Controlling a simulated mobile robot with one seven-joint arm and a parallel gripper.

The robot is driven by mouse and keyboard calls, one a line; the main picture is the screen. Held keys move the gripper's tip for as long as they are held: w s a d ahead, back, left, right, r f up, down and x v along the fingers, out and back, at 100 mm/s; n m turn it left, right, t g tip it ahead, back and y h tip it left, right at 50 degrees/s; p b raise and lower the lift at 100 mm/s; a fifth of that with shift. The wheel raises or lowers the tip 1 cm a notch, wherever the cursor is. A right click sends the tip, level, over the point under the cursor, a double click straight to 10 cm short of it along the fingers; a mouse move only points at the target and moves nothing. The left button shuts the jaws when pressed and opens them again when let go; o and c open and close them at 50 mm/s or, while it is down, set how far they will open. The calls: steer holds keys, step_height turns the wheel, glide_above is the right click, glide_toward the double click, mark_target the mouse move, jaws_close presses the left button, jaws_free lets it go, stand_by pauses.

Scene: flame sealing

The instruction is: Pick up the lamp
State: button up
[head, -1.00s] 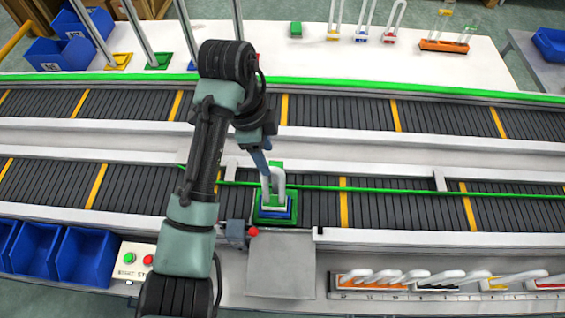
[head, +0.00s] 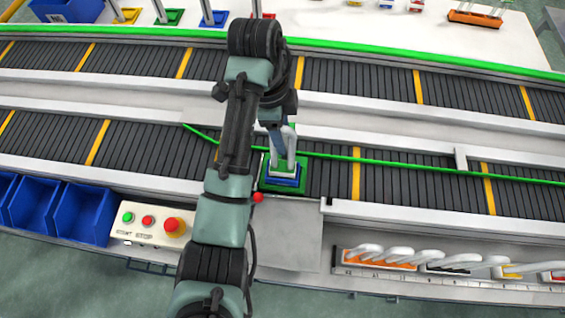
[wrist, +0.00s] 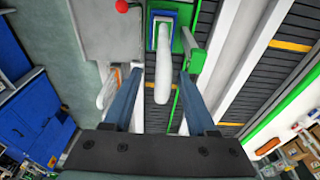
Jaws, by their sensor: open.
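The lamp (head: 290,148) is a white looped tube standing upright on a blue and white base. The base sits on a green pallet (head: 268,186) on the near conveyor. My gripper (head: 277,142) is at the lamp's tube, coming from above and behind in the head view. In the wrist view, the lamp tube (wrist: 164,75) stands between the two blue fingers of my gripper (wrist: 160,92), with a gap on each side. The fingers are open and hold nothing. Part of the lamp is hidden by the fingers in the head view.
A green guide rail (head: 400,166) runs along the conveyor close to the lamp. A red ball-topped part (head: 257,197) is beside the pallet. A rack of similar lamps (head: 375,258) stands at front right. Blue bins (head: 86,211) and a button box (head: 150,229) are at front left.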

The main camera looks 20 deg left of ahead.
steer(key=f, duration=0.4)
steer(key=shift+w+d+f, duration=0.1)
steer(key=shift+w+d, duration=0.1)
steer(key=shift+d, duration=0.05)
jaws_close()
stand_by(1.1)
